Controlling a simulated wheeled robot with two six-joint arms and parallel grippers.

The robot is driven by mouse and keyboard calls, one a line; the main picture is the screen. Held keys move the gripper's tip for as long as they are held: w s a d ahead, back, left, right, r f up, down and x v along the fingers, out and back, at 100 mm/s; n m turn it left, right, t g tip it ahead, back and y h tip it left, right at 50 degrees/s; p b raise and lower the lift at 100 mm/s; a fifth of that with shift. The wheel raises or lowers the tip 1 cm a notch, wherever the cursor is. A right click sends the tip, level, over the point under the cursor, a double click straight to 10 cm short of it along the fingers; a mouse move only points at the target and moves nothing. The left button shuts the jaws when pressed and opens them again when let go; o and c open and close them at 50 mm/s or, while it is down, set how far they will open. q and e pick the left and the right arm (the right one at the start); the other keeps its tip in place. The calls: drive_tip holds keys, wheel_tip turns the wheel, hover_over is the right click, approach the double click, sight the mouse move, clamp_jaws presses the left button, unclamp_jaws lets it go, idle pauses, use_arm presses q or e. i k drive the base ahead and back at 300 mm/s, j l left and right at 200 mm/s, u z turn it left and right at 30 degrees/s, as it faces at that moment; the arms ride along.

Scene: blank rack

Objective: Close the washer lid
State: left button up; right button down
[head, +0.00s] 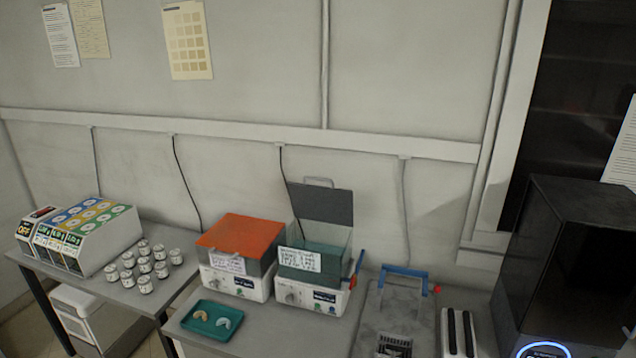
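Two white boxy machines stand side by side on the grey table. The right one (310,296) has a clear greenish tub on top, and its dark grey lid (322,205) stands raised upright at the back with a handle loop on its top edge. A handwritten label is on the tub's front. The left machine (240,283) has an orange lid (240,236) lying down over its tub. I cannot tell from labels which one is called the washer. Neither of my grippers shows in the head view.
A teal tray (211,320) with two curved pieces lies in front of the left machine. A blue-handled frame (404,272) and a dark cabinet (560,260) stand to the right. Several small jars (144,266) and a colour-topped box (85,235) stand on the left table.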

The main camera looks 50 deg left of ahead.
sight(312, 201)
drive_tip(key=u, duration=1.6)
